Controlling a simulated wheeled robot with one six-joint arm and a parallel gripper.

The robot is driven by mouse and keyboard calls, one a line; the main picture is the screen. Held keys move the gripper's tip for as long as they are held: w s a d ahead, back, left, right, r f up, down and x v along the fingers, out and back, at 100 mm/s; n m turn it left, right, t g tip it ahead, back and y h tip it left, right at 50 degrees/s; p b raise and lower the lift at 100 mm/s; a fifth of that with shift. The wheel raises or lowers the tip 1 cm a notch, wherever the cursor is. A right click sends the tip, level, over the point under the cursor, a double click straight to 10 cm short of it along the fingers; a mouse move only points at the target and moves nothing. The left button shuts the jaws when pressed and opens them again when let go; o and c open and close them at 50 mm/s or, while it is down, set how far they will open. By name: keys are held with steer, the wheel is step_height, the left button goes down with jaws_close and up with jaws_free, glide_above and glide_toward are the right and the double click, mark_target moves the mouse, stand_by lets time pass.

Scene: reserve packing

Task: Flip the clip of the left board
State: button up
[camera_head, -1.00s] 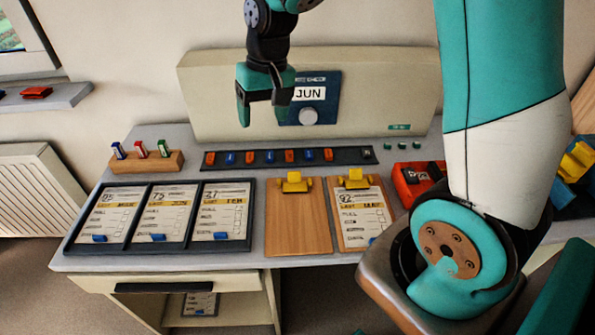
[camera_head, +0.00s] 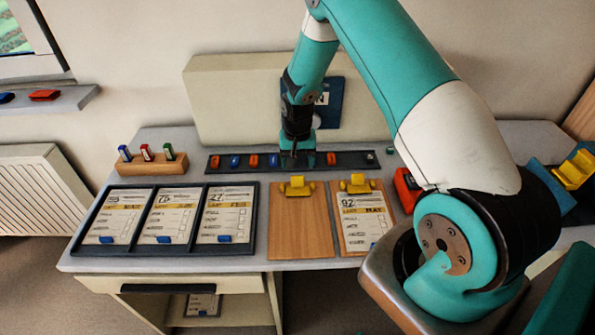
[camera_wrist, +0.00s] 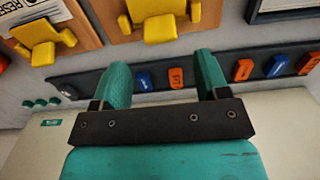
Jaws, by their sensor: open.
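The left board (camera_head: 301,232) is a bare wooden clipboard with a yellow clip (camera_head: 297,188) at its far end. In the wrist view the bare board (camera_wrist: 207,14) and its clip (camera_wrist: 158,20) show at the top centre. My gripper (camera_wrist: 163,76) is open and empty, its teal fingers apart, with that clip beyond the fingertips. In the head view my gripper (camera_head: 297,158) is over the dark strip, just behind the left board's clip, not visibly touching it. The right board (camera_head: 338,239) carries a paper card (camera_head: 364,216) under its own yellow clip (camera_head: 358,184).
The dark strip (camera_head: 345,161) holds several orange and blue tags. A dark tray (camera_head: 75,248) with three cards lies left of the boards. A wooden block (camera_head: 152,164) holds three coloured pieces. A red object (camera_head: 408,190) is right of the right board. A cream panel (camera_head: 230,105) stands behind.

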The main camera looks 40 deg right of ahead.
mark_target(298, 185)
steer(key=shift+f+p, duration=0.5)
steer(key=shift+f, duration=2.3)
steer(key=c, duration=0.9)
